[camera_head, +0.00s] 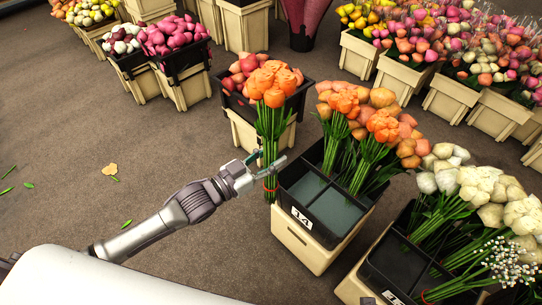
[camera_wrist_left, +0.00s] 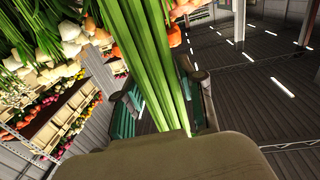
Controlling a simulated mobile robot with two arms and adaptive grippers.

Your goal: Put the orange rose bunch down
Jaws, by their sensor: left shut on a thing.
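The orange rose bunch (camera_head: 272,115) is upright, with orange heads on top and long green stems tied by a red band near the bottom. My left gripper (camera_head: 270,172) is shut on its stems, just left of the black crate marked 14 (camera_head: 322,217). In the left wrist view the green stems (camera_wrist_left: 150,65) run between the fingers of the left gripper (camera_wrist_left: 160,108). The crate has empty front compartments, and other orange bunches (camera_head: 382,128) stand in its back part. I cannot tell how far the stem ends are above the floor. My right gripper is not in view.
A crate of white flowers (camera_head: 385,262) stands at the lower right. A crate of pink-red flowers (camera_head: 262,127) stands behind the held bunch. More flower crates line the back. The floor (camera_head: 95,215) at left is mostly clear, with loose leaves and a fallen flower (camera_head: 110,169).

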